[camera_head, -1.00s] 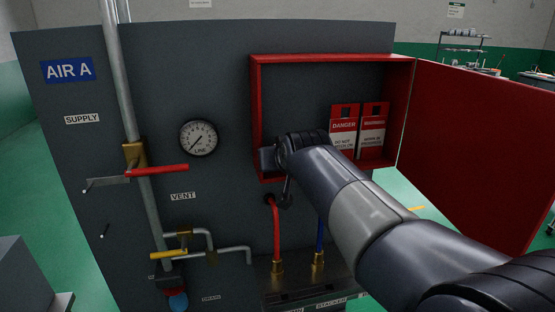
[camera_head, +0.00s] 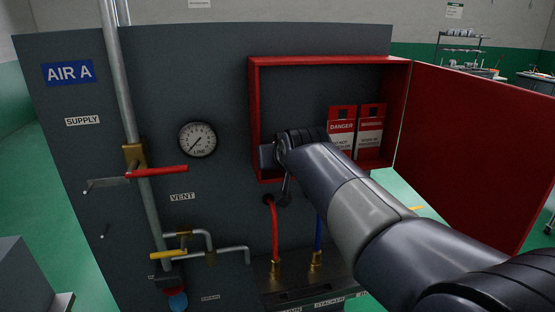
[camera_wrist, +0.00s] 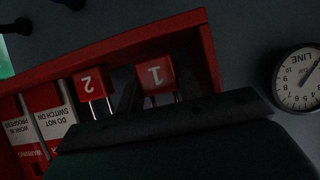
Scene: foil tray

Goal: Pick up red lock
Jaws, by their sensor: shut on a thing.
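A red lock marked 1 (camera_wrist: 157,75) shows upside down in the wrist view, with its metal shackle toward my gripper's dark body. A second red lock marked 2 (camera_wrist: 89,84) hangs beside it. My gripper (camera_wrist: 156,88) is shut on the lock marked 1, with dark finger shapes at its sides; the exact contact is too dark to see. In the head view, my arm's end reaches into the lower left of the open red cabinet (camera_head: 330,60) and hides both locks.
Danger and warning tags (camera_head: 342,125) hang in the cabinet, right of my arm. The red cabinet door (camera_head: 470,150) stands open to the right. A gauge (camera_head: 197,139), a pipe with a red handle (camera_head: 160,171), and red and blue hoses (camera_head: 275,230) are on the panel.

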